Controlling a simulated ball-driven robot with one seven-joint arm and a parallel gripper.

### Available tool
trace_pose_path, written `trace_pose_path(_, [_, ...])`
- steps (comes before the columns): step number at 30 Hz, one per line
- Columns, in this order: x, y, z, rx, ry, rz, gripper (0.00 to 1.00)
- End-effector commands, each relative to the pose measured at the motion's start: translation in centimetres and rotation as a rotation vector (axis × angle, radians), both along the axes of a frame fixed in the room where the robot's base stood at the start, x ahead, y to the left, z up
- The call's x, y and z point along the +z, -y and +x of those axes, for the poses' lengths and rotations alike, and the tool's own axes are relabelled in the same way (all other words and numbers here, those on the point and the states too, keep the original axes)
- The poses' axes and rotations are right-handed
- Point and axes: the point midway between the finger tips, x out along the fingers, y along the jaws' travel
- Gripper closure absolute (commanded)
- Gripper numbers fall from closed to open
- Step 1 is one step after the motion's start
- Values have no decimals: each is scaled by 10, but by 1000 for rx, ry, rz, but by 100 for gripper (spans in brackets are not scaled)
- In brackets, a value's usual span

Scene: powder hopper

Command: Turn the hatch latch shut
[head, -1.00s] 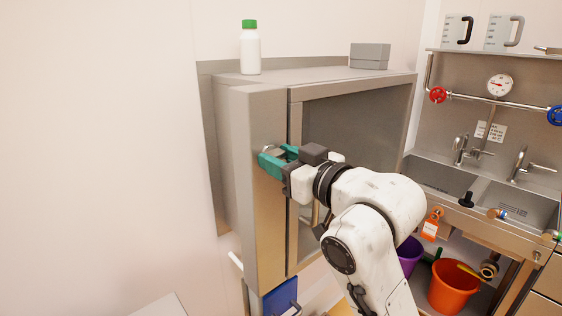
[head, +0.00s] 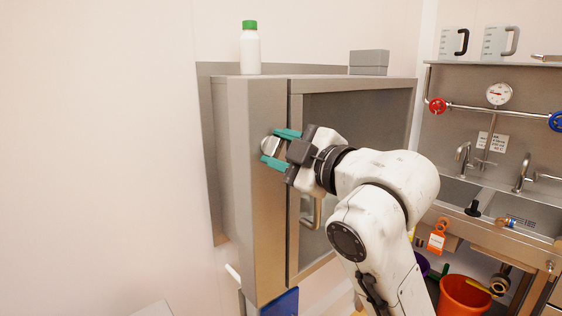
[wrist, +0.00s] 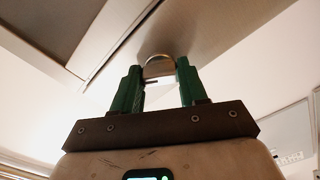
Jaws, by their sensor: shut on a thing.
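The hatch latch (head: 270,146) is a small silver piece on the steel front strip at the left of the hatch cabinet (head: 250,200). My gripper (head: 273,147) has its two green fingers on either side of it, one above and one below in the head view. In the wrist view the rounded metal latch (wrist: 158,67) sits between the fingertips of my gripper (wrist: 159,73), and they are closed on it. The hatch door (head: 350,110), a grey panel in a steel frame, looks flush with the strip. The fingers partly cover the latch.
A door handle (head: 316,212) sits just below my wrist. A green-capped white bottle (head: 250,50) and a grey box (head: 369,62) stand on the cabinet. A sink (head: 525,213) and an orange bucket (head: 463,296) are at right. The left wall side is clear.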

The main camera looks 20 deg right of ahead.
Motion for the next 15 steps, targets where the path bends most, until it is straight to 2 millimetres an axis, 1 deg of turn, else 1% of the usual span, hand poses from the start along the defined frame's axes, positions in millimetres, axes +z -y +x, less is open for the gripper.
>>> trace_pose_path(1, [-4,0,0,0,13,-44,88])
trace_pose_path(9, [-4,0,0,-1,86,-274,88])
trace_pose_path(15, [-4,0,0,1,129,-406,88])
